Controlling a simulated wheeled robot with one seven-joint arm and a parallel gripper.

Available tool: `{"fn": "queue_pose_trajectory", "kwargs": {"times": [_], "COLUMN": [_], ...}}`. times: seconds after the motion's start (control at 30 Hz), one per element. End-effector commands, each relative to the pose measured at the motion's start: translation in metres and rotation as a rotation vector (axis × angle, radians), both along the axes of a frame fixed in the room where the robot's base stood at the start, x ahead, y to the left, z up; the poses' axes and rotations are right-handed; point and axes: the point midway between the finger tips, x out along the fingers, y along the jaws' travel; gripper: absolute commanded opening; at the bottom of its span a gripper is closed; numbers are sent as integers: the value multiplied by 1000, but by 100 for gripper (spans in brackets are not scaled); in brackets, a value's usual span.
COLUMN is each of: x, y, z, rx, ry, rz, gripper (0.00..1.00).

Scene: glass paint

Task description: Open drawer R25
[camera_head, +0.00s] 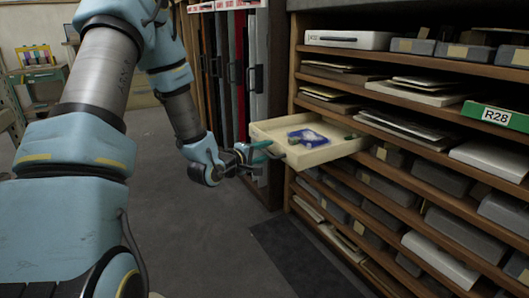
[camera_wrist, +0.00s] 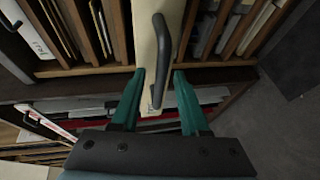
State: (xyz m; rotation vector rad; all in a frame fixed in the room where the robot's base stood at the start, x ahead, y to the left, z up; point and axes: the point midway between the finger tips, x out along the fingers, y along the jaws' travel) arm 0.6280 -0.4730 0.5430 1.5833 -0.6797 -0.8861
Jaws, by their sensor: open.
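A cream drawer (camera_head: 345,150) stands pulled out of the wooden shelf unit, with a blue item and small pieces inside. I cannot read a label on it, so I cannot confirm it is R25. In the wrist view its narrow cream front (camera_wrist: 145,35) carries a dark bar handle (camera_wrist: 159,60). My gripper (camera_head: 266,154) is at the drawer's front in the head view. In the wrist view its green fingers (camera_wrist: 160,74) are open, one on each side of the handle; contact is not clear.
Tall upright panels (camera_head: 240,75) with dark handles stand behind my gripper. Grey floor (camera_head: 200,235) is free in front, with a dark mat (camera_head: 295,255) by the shelves.

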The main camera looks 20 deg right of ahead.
Motion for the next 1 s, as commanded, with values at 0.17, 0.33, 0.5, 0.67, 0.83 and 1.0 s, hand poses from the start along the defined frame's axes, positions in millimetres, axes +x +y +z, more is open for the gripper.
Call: {"fn": "queue_pose_trajectory", "kwargs": {"times": [0.17, 0.33, 0.5, 0.67, 0.83, 1.0], "x": [-8, -27, -45, -55, -59, -59], "y": [15, 42, 68, 83, 88, 88], "z": [4, 11, 16, 19, 19, 19], "rx": [1, 0, 1, 2, -1, 0], "ry": [2, 3, 4, 1, 1, 0], "rz": [2, 4, 3, 1, 0, 0], "gripper": [45, 45, 45, 45, 45, 45]}}
